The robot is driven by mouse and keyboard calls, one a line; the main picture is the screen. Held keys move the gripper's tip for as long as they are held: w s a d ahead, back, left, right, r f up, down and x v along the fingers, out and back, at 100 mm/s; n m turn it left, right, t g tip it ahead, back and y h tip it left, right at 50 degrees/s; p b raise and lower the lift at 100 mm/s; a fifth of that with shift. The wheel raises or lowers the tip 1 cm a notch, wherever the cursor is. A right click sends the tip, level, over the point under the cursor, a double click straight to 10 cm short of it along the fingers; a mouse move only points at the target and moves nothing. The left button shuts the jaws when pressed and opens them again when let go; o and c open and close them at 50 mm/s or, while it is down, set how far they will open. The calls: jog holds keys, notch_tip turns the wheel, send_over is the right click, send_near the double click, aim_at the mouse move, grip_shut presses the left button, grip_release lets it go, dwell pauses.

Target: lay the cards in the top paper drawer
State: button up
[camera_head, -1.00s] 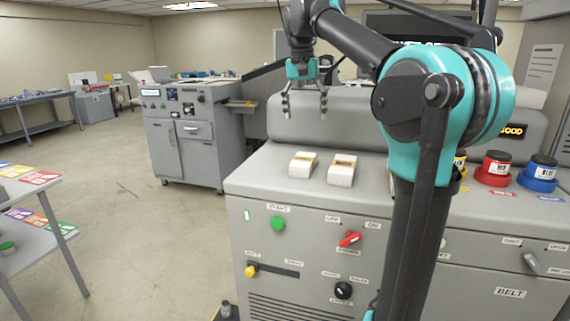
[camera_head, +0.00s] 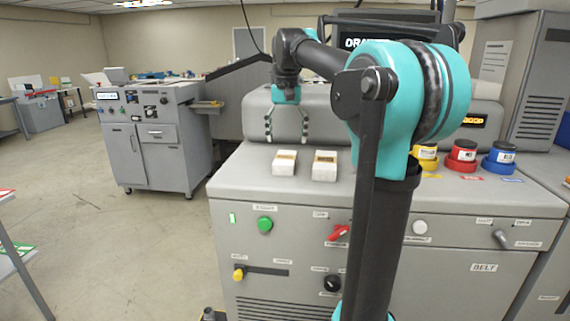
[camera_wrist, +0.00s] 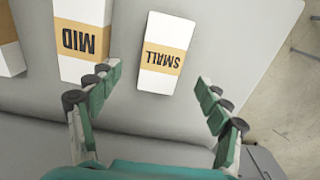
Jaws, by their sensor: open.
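Two white card packs with tan bands stand on the grey machine top, a left pack (camera_head: 285,167) and a right pack (camera_head: 325,171). In the wrist view, one pack is labelled SMALL (camera_wrist: 167,52) and a larger one MID (camera_wrist: 83,42); a third pack (camera_wrist: 9,50) is cut off at the left edge. My gripper (camera_head: 287,138) is open and empty above the machine top. In the wrist view its fingertips (camera_wrist: 160,75) are spread wide, with SMALL just beyond the gap. A grey cabinet has a small drawer front (camera_head: 158,135), which looks shut; I cannot tell whether it is the paper drawer.
Yellow (camera_head: 426,158), red (camera_head: 461,156) and blue (camera_head: 498,158) pots stand on the machine top at the right. Buttons and a red switch (camera_head: 340,232) line its front. A dark screen (camera_head: 380,42) is partly hidden by my arm. Open floor lies at the left.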

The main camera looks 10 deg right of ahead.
aim_at(286, 157)
jog(key=shift+s+a+f, duration=0.1)
jog(key=shift+f, duration=1.8)
jog(key=shift+a+f, duration=0.1)
jog(key=shift+f, duration=1.75)
jog(key=c, duration=1.5)
jog(key=shift+r, duration=0.15)
notch_tip(286, 157, up, 20)
jog(key=shift+f, duration=0.1)
